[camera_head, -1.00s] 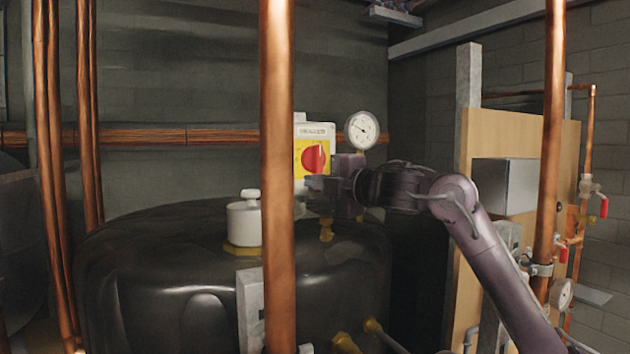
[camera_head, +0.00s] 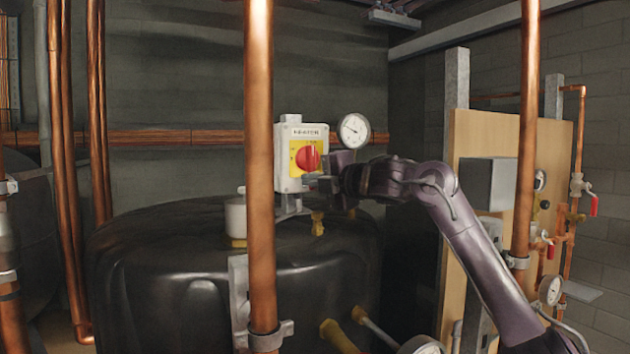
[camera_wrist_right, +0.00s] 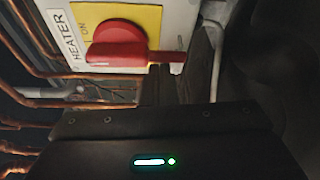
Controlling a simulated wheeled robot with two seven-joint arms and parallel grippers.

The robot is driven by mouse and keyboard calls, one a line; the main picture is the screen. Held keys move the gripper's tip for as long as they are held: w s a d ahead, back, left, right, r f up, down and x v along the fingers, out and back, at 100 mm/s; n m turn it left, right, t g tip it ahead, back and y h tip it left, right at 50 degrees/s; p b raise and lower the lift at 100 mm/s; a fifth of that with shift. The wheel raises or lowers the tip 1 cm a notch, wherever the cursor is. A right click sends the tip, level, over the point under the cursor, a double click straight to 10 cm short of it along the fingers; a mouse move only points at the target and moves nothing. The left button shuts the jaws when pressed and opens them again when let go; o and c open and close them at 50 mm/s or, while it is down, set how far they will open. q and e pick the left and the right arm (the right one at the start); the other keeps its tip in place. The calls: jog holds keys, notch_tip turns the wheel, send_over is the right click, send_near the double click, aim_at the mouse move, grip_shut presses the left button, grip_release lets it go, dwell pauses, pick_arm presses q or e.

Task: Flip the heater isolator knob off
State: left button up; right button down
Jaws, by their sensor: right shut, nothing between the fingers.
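The heater isolator is a pale grey box (camera_head: 284,172) with a yellow plate and a "HEATER" label, standing above the black tank. Its red knob (camera_head: 308,158) is at the box's front. In the right wrist view the knob (camera_wrist_right: 118,45) has a bar handle pointing to picture right, and "ON" shows beside it. My right gripper (camera_head: 316,181) is shut and empty, just below and right of the knob. In the wrist view its fingertips (camera_wrist_right: 165,80) lie close to the handle's end; I cannot tell whether they touch. My left gripper is not in view.
A vertical copper pipe (camera_head: 259,200) stands in front, just left of the isolator. Another pipe (camera_head: 526,130) crosses at right. A round gauge (camera_head: 353,130) sits right of the box. The black tank (camera_head: 180,270) lies below, with a wooden board (camera_head: 470,150) at right.

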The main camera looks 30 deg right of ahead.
jog(key=shift+d+n, duration=0.2)
jog(key=shift+n, duration=0.2)
jog(key=shift+d+r+n+g+h, duration=0.1)
jog(key=shift+d+n+g+h, duration=0.3)
jog(key=shift+n, duration=0.5)
jog(key=shift+s+d+r+n+g+h, duration=0.15)
jog(key=shift+d+n+h, duration=0.1)
jog(key=shift+n, duration=0.15)
jog(key=shift+w+d+r+n+g+h, duration=0.1)
jog(key=shift+d+n+g+h, duration=0.1)
jog(key=shift+n, duration=0.2)
jog(key=d+n+h, duration=0.1)
jog(key=n, duration=0.1)
jog(key=d+r+n+h, duration=0.1)
jog(key=n, duration=0.2)
jog(key=r+n+g+h, duration=0.1)
jog(key=n, duration=0.1)
jog(key=shift+d+h, duration=0.25)
jog(key=shift+d, duration=0.15)
jog(key=shift+s+r, duration=0.1)
jog(key=shift+r, duration=0.15)
dwell(0.4)
